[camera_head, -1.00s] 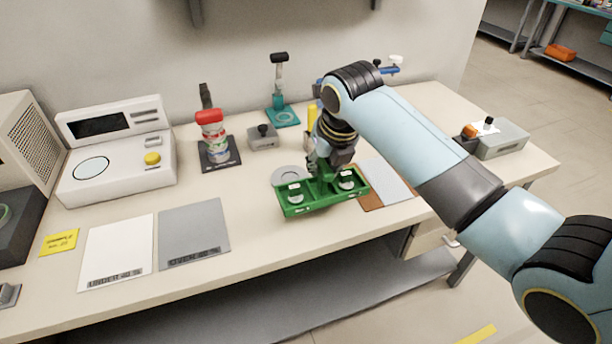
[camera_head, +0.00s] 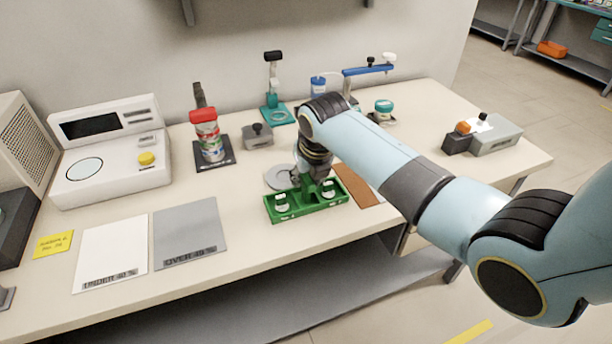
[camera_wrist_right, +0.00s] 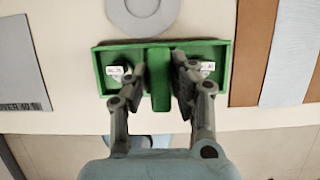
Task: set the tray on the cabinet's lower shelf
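The green tray (camera_head: 325,207) is over the front middle of the bench, with a white jar in each of its two compartments. It also shows in the wrist view (camera_wrist_right: 232,66). My right gripper (camera_head: 316,183) is above its middle. In the wrist view its fingers (camera_wrist_right: 160,80) sit on either side of the raised green centre piece, close against it, and appear shut on it. I cannot tell whether the tray touches the bench. My left gripper is out of view. No cabinet is clearly recognisable.
A grey ring plate (camera_head: 279,178) lies just behind the tray, and a brown sheet (camera_head: 357,186) to its right. A white sheet (camera_head: 110,250) and a grey sheet (camera_head: 188,230) lie left. A grey shelf (camera_head: 270,300) runs below the bench. Bench instruments stand behind.

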